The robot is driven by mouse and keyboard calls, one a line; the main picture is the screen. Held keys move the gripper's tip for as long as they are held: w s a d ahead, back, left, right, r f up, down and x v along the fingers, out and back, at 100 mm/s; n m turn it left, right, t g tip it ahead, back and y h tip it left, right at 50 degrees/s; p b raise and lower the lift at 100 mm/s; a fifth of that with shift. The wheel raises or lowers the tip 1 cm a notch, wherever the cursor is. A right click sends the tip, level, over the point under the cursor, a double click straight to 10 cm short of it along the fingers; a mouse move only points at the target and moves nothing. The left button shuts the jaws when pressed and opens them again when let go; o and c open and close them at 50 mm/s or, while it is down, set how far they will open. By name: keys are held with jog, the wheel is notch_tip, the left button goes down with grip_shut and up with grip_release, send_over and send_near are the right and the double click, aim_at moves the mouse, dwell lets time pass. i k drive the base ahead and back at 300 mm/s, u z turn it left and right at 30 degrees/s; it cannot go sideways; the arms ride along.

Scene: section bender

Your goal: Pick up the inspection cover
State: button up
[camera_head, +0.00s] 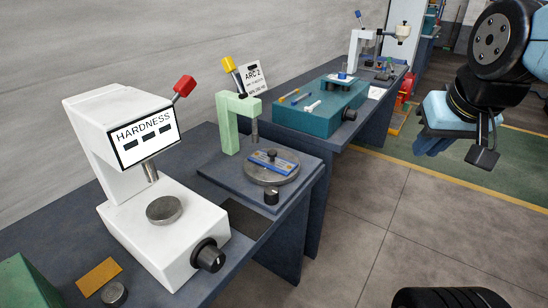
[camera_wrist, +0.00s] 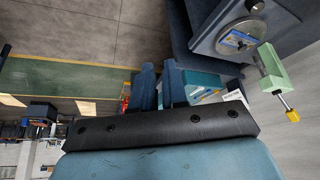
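No label marks the inspection cover. The likeliest match is a round grey metal disc (camera_head: 287,171) with a black knob, under the pale green press (camera_head: 228,124) on the middle bench; a blue-and-white strip lies across it. The disc also shows at the upper right of the wrist view (camera_wrist: 233,31). My gripper (camera_head: 432,146) hangs in the air at the right of the head view, well away from the disc. In the wrist view its two blue fingers (camera_wrist: 159,84) stand a little apart with nothing visible between them.
A white hardness tester (camera_head: 150,200) stands at the near left. A teal box (camera_head: 310,118) with small tools and a white-armed instrument (camera_head: 357,48) stand farther along the benches. An ARC 2 card (camera_head: 252,76) leans by the wall. The floor right of the benches is open.

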aim_at(269, 160)
jog(key=u, duration=1.65)
jog(key=i, duration=0.1)
jog(key=z, duration=3.1)
jog(key=k, duration=1.6)
jog(key=u, duration=0.55)
jog(key=i, duration=1)
